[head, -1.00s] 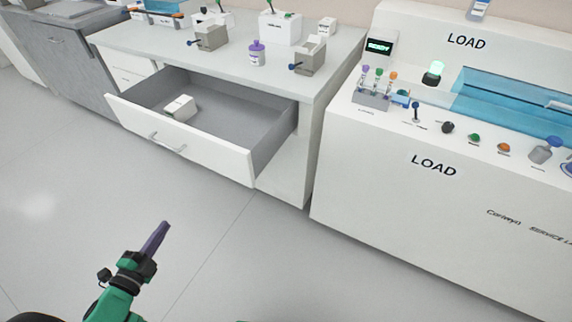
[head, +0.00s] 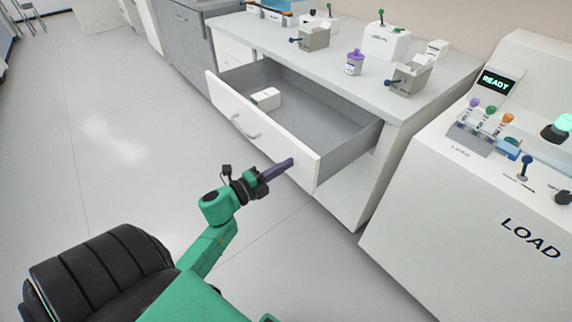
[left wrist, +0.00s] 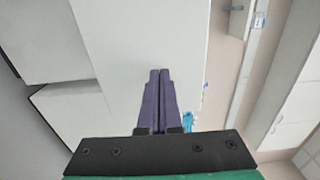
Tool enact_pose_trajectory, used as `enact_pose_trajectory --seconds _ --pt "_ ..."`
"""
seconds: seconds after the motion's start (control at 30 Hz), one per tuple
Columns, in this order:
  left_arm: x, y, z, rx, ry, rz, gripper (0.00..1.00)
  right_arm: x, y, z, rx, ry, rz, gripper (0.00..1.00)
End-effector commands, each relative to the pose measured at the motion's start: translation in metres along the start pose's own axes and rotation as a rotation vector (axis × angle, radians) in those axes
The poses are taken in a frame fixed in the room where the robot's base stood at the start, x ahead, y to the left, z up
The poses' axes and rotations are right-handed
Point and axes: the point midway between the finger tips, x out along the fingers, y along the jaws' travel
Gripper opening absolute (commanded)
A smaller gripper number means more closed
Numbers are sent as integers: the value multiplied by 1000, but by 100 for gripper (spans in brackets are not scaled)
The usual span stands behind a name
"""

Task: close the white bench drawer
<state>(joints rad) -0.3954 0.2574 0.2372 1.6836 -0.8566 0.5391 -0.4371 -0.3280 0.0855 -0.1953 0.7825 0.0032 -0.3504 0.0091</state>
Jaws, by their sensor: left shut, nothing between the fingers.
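The white bench drawer (head: 290,139) is pulled far out of the bench in the head view. Its front has a bar handle (head: 246,127), and its grey inside is exposed. My left gripper (head: 290,163) is shut and empty, with its purple fingers close to the right part of the drawer front, right of the handle. I cannot tell whether the tips touch it. In the left wrist view the shut fingers (left wrist: 158,95) point at a white surface. My right gripper is not in view.
A small white box (head: 266,98) lies inside the drawer. The bench top (head: 345,50) holds a purple-capped bottle (head: 354,62) and grey holders (head: 410,77). A white machine marked LOAD (head: 440,215) stands at the right. The floor at the left is clear.

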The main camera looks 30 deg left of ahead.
Motion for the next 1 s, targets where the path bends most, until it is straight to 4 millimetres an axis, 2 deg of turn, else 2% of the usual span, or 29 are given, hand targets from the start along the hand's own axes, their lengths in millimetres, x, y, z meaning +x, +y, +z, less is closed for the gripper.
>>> enact_pose_trajectory --seconds 0.57,0.67,0.77,1.0 --pt "11 0 0 0 0 -1 0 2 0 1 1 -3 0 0" --pt "21 1 0 1 1 -1 0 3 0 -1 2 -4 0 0" --pt "36 1 0 3 2 -2 0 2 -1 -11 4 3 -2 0" --pt "86 1 1 2 0 -3 0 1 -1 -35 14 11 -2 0"
